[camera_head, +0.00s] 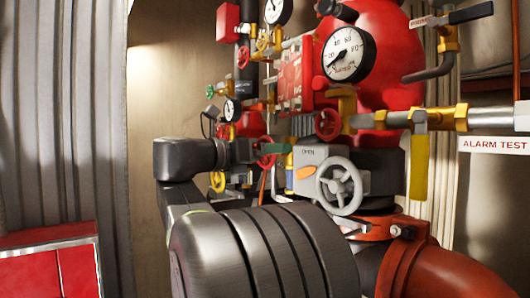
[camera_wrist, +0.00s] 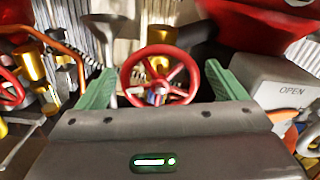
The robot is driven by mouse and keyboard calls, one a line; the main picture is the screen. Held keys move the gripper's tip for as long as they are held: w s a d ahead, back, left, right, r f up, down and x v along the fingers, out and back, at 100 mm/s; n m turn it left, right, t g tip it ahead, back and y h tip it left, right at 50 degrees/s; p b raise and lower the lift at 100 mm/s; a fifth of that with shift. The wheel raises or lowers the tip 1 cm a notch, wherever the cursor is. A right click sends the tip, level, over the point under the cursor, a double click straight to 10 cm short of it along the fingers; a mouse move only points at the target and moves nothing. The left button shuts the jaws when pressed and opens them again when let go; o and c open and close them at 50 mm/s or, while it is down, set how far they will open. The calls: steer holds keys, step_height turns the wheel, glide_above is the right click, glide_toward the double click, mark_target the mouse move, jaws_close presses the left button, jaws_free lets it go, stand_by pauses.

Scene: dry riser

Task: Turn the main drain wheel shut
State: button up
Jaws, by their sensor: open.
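A red spoked handwheel (camera_wrist: 188,91) shows in the wrist view, framed between my gripper's two green fingers. It has a bright metal hub. No label on it is readable, so I cannot confirm that it is the main drain wheel. My gripper (camera_wrist: 161,82) is open, with a finger on each side of the wheel in the picture. A narrow gap shows at each side; how far the fingertips reach along its depth is unclear. In the head view my gripper (camera_head: 274,151) is beside the grey box marked OPEN, and hides most of what lies behind it.
The grey OPEN box (camera_head: 310,153) with a grey handwheel (camera_head: 341,186) stands close to the right; the box also shows in the wrist view (camera_wrist: 283,82). Another red handwheel (camera_head: 327,123), gauges (camera_head: 348,54) and brass pipes crowd above. An orange-red pipe (camera_head: 440,270) runs lower right.

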steer(key=c, duration=1)
